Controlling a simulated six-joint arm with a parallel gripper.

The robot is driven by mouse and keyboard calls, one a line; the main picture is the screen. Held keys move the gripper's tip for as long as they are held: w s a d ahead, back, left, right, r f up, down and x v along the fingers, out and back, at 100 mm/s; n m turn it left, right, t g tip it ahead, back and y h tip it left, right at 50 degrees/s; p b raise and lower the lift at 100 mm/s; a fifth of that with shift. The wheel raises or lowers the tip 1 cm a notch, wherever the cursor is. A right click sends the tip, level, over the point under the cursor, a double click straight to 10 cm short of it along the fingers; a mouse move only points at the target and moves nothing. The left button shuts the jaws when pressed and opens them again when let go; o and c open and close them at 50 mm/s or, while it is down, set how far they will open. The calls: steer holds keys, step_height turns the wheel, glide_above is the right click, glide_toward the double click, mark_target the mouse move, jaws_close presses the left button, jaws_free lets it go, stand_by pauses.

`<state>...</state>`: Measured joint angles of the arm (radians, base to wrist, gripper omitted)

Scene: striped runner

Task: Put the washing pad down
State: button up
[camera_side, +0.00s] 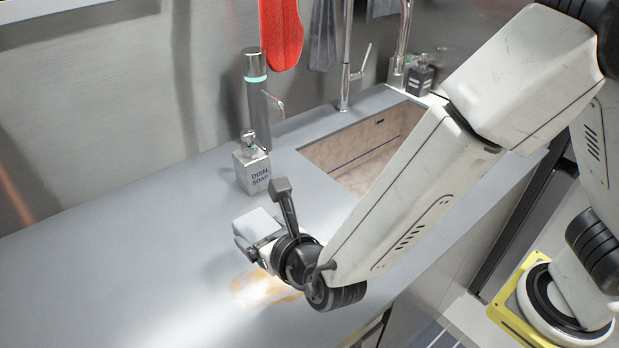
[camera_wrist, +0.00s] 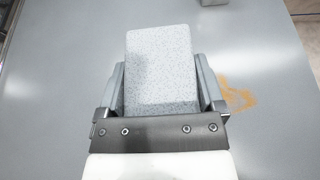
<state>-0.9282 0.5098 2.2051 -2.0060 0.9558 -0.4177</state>
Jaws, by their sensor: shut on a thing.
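The washing pad (camera_wrist: 160,65) is a light grey speckled block. My gripper (camera_wrist: 158,85) is shut on it, with one finger along each side in the wrist view. In the side view the pad (camera_side: 256,224) shows at the end of my gripper (camera_side: 252,238), over the grey counter (camera_side: 120,250). I cannot tell whether the pad touches the counter or is a little above it. Part of the pad's near end is hidden by the gripper.
An orange-brown stain (camera_side: 262,288) lies on the counter beside my gripper; it also shows in the wrist view (camera_wrist: 238,97). A dish soap bottle (camera_side: 251,168) and a dark cylinder (camera_side: 257,105) stand behind. The sink (camera_side: 365,150) is to the right. The counter's left side is clear.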

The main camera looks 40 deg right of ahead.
steer(key=w+d+r+m+h, duration=0.1)
steer(key=w+d+r, duration=0.1)
steer(key=d, duration=0.7)
steer(key=w+d+r+m+h, duration=0.1)
steer(key=w+d+r, duration=0.2)
steer(key=d, duration=0.6)
steer(key=w+d+r+m+h, duration=0.1)
steer(key=w+d+r+h, duration=0.1)
steer(key=d, duration=0.8)
steer(key=shift+w+r+g, duration=0.4)
steer(key=shift+w+r, duration=0.2)
steer(key=shift+r, duration=0.2)
steer(key=shift+w+a+f, duration=0.1)
steer(key=shift+a, duration=0.1)
steer(key=n+y, duration=0.3)
steer(key=y, duration=0.1)
glide_above(275, 205)
step_height(275, 205, down, 14)
steer(key=shift+r+t, duration=0.25)
steer(key=shift+t, duration=0.15)
steer(key=shift+f, duration=0.15)
steer(key=shift+f, duration=3.2)
steer(key=shift+f, duration=0.65)
